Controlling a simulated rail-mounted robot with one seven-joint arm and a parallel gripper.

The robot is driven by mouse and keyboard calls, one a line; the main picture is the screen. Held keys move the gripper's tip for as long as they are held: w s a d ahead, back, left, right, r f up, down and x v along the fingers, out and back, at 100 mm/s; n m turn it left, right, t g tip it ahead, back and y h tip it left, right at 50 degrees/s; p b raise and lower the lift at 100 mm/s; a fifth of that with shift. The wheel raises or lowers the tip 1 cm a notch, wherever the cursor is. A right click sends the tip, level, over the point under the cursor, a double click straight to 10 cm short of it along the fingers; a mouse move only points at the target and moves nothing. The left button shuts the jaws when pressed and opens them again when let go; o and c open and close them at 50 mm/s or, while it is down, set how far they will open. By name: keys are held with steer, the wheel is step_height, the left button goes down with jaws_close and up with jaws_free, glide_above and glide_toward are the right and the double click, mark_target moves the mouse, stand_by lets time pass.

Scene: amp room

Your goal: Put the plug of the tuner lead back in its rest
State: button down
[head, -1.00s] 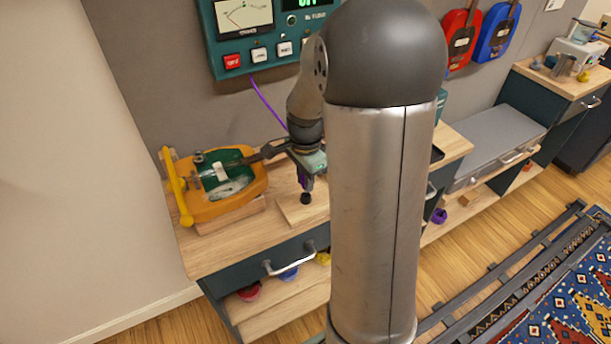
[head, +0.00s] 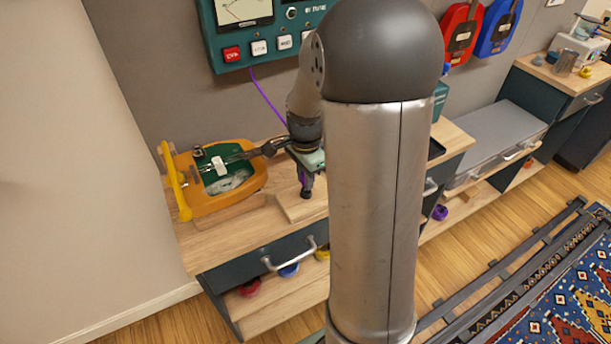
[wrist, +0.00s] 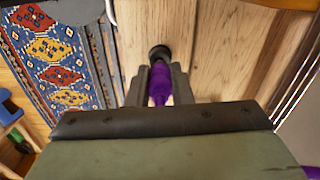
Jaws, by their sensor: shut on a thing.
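My gripper (head: 306,188) is shut on the purple plug (wrist: 160,85), which sits between its two dark fingers in the wrist view. The plug points down at a black round rest (wrist: 159,52) on a pale wooden block (head: 293,210). The plug's tip lines up with the black rest and appears to meet it. How deep it sits is hidden by the plug and fingers. The purple lead (head: 268,100) runs from the green tuner panel (head: 262,48) on the wall down behind my arm.
An orange and green guitar body (head: 230,195) with a yellow bar (head: 176,185) lies on the bench left of the block. A drawer handle (head: 290,258) sticks out in front. Red and blue guitars (head: 496,27) hang at the back right.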

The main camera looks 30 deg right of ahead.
steer(key=shift+f+b, duration=0.8)
steer(key=shift+f, duration=0.25)
stand_by(0.4)
steer(key=c, duration=1.2)
jaws_free()
step_height(320, 180, up, 17)
steer(key=shift+r, duration=0.2)
steer(key=s+a+f+n, duration=0.4)
steer(key=s+a+n, duration=0.2)
steer(key=s+n, duration=0.2)
steer(key=s+a+f+n, duration=0.5)
steer(key=s+a+n, duration=0.2)
steer(key=s+n, duration=0.2)
steer(key=shift+s+a+f+p, duration=0.3)
steer(key=shift+s+p, duration=0.15)
